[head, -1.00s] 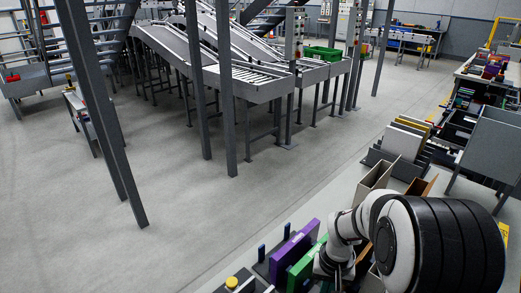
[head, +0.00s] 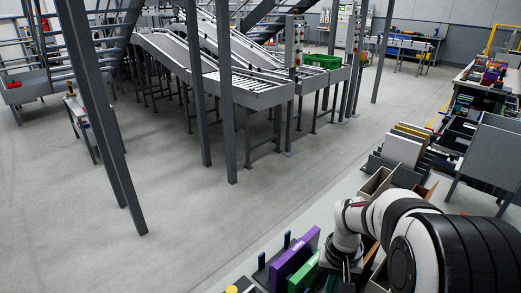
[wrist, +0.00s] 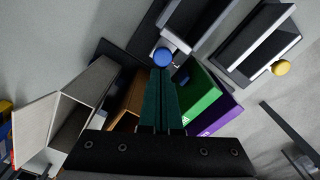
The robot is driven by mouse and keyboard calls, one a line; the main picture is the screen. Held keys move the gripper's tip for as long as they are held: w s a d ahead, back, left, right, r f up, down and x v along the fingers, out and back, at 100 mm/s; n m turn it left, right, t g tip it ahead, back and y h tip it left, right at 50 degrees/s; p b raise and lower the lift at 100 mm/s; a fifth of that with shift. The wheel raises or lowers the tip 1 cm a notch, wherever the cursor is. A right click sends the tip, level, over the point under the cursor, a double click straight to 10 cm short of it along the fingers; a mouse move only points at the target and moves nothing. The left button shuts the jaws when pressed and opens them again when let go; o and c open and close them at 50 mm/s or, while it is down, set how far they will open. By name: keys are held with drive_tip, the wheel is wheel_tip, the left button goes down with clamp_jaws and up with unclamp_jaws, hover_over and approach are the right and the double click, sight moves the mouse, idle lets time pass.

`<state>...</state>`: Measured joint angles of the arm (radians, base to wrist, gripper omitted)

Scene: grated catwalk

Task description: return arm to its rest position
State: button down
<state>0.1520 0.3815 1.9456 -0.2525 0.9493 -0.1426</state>
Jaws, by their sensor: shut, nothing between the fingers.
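My arm reaches in from the lower right of the head view, its white wrist above the low row of upright panels. My gripper (head: 346,272) points down there, partly cut off by the bottom edge. In the wrist view my gripper (wrist: 162,75) shows two dark green fingers side by side, shut and empty. A green panel (wrist: 198,103) and a purple panel (wrist: 222,115) stand right of the fingers. A brown open box (wrist: 127,98) is to their left. A blue knob (wrist: 162,57) shows just beyond the tips; whether they touch it I cannot tell.
A yellow knob (wrist: 281,67) sits by a dark stand at upper right of the wrist view. In the head view, white panels (head: 402,150) stand beyond my arm and a grey bin (head: 492,155) at right. Steel posts (head: 228,100) and conveyors stand farther off.

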drive_tip(key=shift+r, duration=0.9)
